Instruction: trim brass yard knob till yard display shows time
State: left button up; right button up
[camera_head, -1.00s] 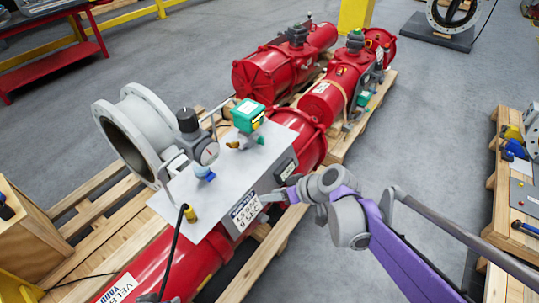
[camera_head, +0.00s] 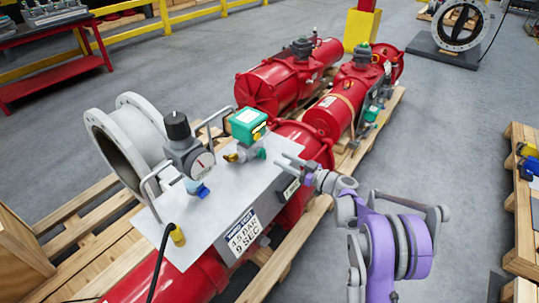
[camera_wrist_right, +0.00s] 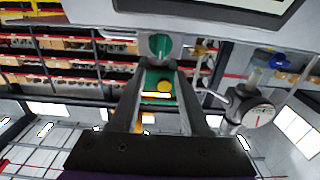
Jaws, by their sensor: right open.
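The brass knob (camera_head: 234,157) sits on the grey plate, left of a green knob (camera_head: 262,153), below the teal box (camera_head: 246,122). A small dark display (camera_head: 289,190) is on the plate's side face; its reading is too small to make out. My right gripper (camera_head: 284,162) is open, just right of the green knob, above the display. In the right wrist view, the green knob (camera_wrist_right: 159,45) shows between the open fingertips (camera_wrist_right: 160,68); contact cannot be told. A display edge (camera_wrist_right: 235,4) shows at the top there. My left gripper is out of view.
A label (camera_head: 242,235) reads 4.5 BAR, 9 SEC. A gauge regulator (camera_head: 198,162) with a blue knob, a yellow fitting (camera_head: 178,235) and a black cable stand nearby. Red actuators (camera_head: 285,75) lie on pallets behind. Grey floor is open at right.

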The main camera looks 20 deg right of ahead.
aim_at(263, 154)
jog(key=x, duration=0.6)
jog(key=shift+w+a, duration=0.2)
jog(key=shift+w, duration=0.1)
grip_shut()
